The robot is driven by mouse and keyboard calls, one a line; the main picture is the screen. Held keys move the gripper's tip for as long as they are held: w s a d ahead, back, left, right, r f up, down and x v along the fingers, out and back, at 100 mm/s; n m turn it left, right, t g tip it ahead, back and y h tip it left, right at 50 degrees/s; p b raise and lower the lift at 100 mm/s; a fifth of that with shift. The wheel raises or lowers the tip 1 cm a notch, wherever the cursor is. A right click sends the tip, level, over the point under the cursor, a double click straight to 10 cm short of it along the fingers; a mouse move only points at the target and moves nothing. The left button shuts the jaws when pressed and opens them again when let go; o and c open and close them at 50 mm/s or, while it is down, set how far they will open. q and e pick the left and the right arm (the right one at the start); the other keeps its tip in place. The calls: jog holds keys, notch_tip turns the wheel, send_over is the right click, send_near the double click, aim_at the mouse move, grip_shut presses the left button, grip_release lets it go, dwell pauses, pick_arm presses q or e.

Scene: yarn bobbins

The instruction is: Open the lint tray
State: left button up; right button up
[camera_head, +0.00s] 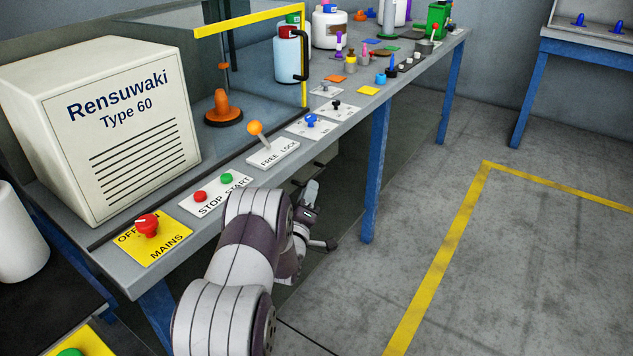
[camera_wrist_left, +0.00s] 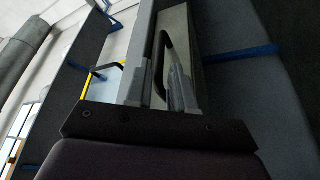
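The lint tray seems to be the pale panel (camera_wrist_left: 181,35) with a black bar handle (camera_wrist_left: 165,45) in the left wrist view, tilted in that picture. My left gripper (camera_wrist_left: 160,88) has its two grey fingers apart, one on each side of the handle's near part. I cannot tell whether they touch it. In the head view my left gripper (camera_head: 318,216) is below the bench's front edge, beside the free lock plate, and my arm hides part of that area. The tray is mostly hidden there under the bench top. My right gripper is not in view.
The bench (camera_head: 345,122) carries a Rensuwaki machine housing (camera_head: 110,118), a red mains knob (camera_head: 147,225), stop and start buttons, and an orange free lock lever (camera_head: 257,131). A blue bench leg (camera_head: 375,175) stands right of my gripper. The floor (camera_head: 520,260) to the right is clear.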

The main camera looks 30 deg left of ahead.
aim_at(313, 176)
pick_arm(q)
jog(key=x, duration=0.5)
jog(key=shift+w+a+b, duration=0.15)
jog(key=shift+w+b, duration=0.05)
jog(key=shift+b, duration=0.2)
grip_shut()
jog(key=s+d, duration=0.2)
jog(key=d, duration=2.1)
jog(key=shift+d, duration=0.1)
grip_release()
